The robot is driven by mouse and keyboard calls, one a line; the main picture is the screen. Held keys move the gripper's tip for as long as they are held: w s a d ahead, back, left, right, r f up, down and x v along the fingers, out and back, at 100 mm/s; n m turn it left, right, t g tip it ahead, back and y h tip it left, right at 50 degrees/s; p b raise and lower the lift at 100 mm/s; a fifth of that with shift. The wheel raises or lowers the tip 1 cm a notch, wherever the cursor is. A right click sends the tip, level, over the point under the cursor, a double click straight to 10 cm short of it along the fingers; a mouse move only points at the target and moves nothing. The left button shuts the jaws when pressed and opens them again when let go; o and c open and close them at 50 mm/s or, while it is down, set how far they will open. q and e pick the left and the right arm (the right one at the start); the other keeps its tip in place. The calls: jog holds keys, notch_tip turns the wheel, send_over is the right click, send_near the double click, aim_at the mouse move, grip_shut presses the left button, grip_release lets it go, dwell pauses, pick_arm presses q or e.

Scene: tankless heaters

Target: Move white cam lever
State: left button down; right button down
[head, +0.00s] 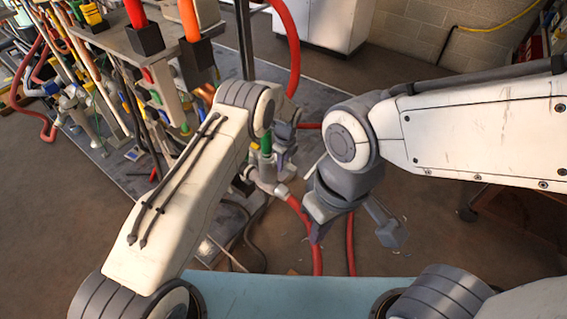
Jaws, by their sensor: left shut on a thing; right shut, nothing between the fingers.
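My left gripper (284,160) is small and partly hidden beyond my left forearm, at a pipe assembly (266,178) with pale grey fittings. It is shut on a small part there; the fingers and that part are too small and covered to make out. I cannot pick out the white cam lever for certain among the pale fittings. A green handle (266,143) stands upright just left of the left gripper. My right gripper (318,232) is lower and to the right, pointing down over the floor, shut and empty, apart from the assembly.
Red hoses (350,245) run down across the floor below the grippers. A rack (150,60) with many pipes, valves and coloured handles fills the upper left. A white cabinet (325,22) stands at the back.

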aim_at(285, 163)
pick_arm(q)
jog(key=c, duration=0.7)
grip_release()
jog(key=r, duration=0.7)
jog(key=r+p, duration=0.1)
jog(key=r, duration=0.2)
jog(key=shift+s+d+r, duration=0.2)
jog(key=shift+s+d, duration=0.05)
jog(key=shift+d, duration=0.1)
